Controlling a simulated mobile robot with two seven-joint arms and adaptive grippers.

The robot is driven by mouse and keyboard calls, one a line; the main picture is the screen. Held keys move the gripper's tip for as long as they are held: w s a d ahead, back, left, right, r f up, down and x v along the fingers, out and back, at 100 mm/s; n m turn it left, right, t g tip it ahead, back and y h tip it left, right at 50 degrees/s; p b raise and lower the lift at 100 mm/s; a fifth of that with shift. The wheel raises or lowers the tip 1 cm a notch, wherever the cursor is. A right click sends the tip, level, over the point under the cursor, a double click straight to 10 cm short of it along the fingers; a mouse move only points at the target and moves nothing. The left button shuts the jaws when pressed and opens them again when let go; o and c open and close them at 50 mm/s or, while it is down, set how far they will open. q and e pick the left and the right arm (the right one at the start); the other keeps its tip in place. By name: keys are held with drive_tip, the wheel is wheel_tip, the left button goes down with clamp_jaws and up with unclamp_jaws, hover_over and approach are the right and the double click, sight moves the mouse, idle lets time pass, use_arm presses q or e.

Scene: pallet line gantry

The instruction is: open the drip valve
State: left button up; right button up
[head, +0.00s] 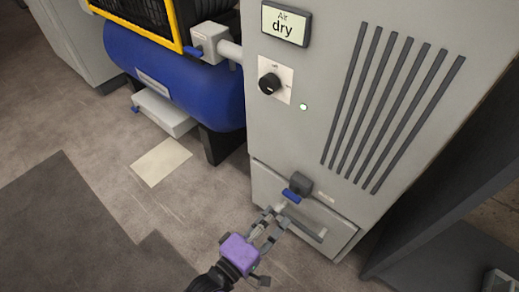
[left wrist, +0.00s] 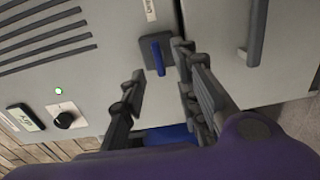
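The valve (head: 300,183) is a dark grey block with a blue lever (head: 290,195), low on the front of the grey cabinet. In the left wrist view the blue lever (left wrist: 158,60) stands out from its dark block, ahead of my fingers. My left gripper (head: 275,212) is just below the lever in the head view. Its two fingers are apart with nothing held, and the lever shows in line with the gap between them, close to the right-hand finger in the wrist view. I cannot tell whether they touch. My right gripper is not in view.
A bar handle (head: 306,228) sits on the lower panel beside my gripper. Above are a knob (head: 269,83), a lit green lamp (head: 303,106) and a display (head: 286,23) reading "Air dry". A blue tank (head: 170,75) stands at left. The floor in front is open.

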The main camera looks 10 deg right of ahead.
sight(289, 199)
use_arm(q)
drive_tip(key=shift+w+d, duration=0.25)
drive_tip(key=shift+d, duration=0.1)
drive_tip(key=b+x, duration=0.1)
drive_tip(key=x, duration=0.4)
drive_tip(key=shift+w+d+b, duration=0.25)
drive_tip(key=shift+d+b, duration=0.05)
drive_tip(key=shift+w+d+r, duration=0.1)
drive_tip(key=shift+w+d, duration=0.25)
drive_tip(key=shift+d, duration=0.05)
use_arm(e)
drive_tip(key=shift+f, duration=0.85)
use_arm(q)
clamp_jaws()
